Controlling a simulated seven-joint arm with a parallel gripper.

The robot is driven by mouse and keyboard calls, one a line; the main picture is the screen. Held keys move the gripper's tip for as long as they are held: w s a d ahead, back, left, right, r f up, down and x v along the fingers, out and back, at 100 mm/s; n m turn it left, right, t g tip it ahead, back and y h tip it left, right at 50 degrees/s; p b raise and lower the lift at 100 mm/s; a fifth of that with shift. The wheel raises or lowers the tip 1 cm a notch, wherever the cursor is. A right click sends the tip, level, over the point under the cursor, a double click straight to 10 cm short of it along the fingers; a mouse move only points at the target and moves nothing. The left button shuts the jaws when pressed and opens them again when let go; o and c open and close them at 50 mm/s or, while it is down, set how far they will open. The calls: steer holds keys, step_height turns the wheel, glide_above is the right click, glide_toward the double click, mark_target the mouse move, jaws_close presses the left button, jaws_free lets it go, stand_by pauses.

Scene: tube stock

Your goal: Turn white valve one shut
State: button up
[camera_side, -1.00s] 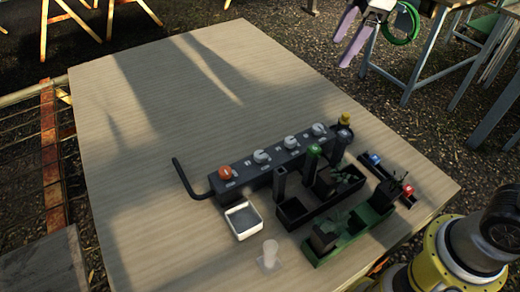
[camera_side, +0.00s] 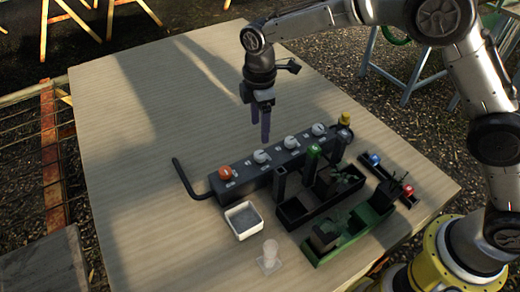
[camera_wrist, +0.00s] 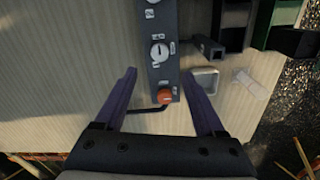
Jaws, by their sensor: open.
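A dark valve block (camera_side: 240,176) lies on the table with one orange knob (camera_side: 225,172) at its left end and three white knobs in a row. They are the nearest to orange (camera_side: 261,156), a middle one (camera_side: 291,142) and a far one (camera_side: 319,129). I cannot read which is one. My gripper (camera_side: 254,136), with purple fingers, is open and empty above the block, near the white knob beside the orange one. In the wrist view that white knob (camera_wrist: 159,50) lies just beyond the fingertips, and the orange knob (camera_wrist: 165,96) shows between the fingers.
A bent black pipe (camera_side: 186,181) leaves the block's left end. A white tray (camera_side: 243,220), black bins (camera_side: 293,213) and a green bin (camera_side: 350,236) stand in front, with dark posts close to the block. The table's (camera_side: 140,150) left and back are clear.

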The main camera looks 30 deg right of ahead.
mark_target(260, 154)
step_height(260, 154, down, 10)
steer(key=shift+r, duration=0.1)
stand_by(0.4)
jaws_close()
